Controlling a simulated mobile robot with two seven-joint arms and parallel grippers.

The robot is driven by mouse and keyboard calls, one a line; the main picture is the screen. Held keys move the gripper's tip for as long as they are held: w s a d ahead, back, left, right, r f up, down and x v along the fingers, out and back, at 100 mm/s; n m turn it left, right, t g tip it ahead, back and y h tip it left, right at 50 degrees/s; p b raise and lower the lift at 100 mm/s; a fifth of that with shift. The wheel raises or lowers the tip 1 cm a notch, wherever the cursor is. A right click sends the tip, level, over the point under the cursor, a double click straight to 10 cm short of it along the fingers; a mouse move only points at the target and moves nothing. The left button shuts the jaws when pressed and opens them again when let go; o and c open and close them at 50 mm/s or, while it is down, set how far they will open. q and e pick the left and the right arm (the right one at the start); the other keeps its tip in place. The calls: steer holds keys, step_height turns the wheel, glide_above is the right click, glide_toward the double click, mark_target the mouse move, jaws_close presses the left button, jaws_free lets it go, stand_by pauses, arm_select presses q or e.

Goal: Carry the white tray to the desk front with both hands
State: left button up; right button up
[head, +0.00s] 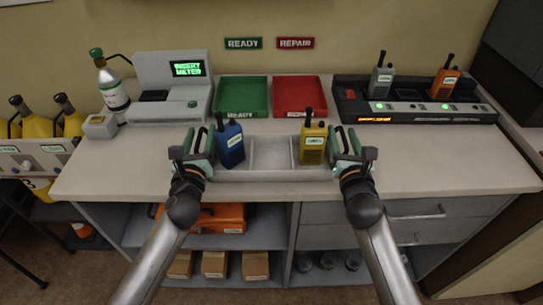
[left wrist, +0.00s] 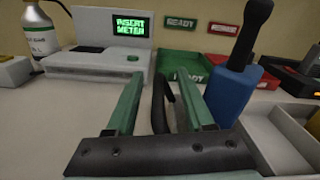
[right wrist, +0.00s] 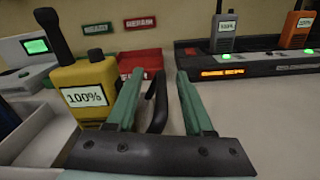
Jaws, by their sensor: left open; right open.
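The white tray (head: 270,155) lies on the desk, with compartments. A blue radio (head: 230,145) stands in its left compartment and a yellow radio (head: 312,144) in its right one; the middle one is empty. The tray wall shows in the left wrist view (left wrist: 285,140). My left gripper (head: 199,144) is open at the tray's left end, with a dark upright handle (left wrist: 165,105) between its fingers. My right gripper (head: 345,146) is open at the right end, with a dark handle (right wrist: 157,100) between its fingers. Whether the fingers touch the handles is not clear.
A green bin (head: 242,113) and a red bin (head: 299,113) stand behind the tray. A meter (head: 172,72) is at back left, a charger with two radios (head: 415,115) at back right.

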arm_select(q)
jaws_close()
arm_select(e)
jaws_close()
stand_by(0.9)
arm_select(q)
steer(key=shift+r, duration=0.25)
arm_select(e)
steer(key=shift+r, duration=0.2)
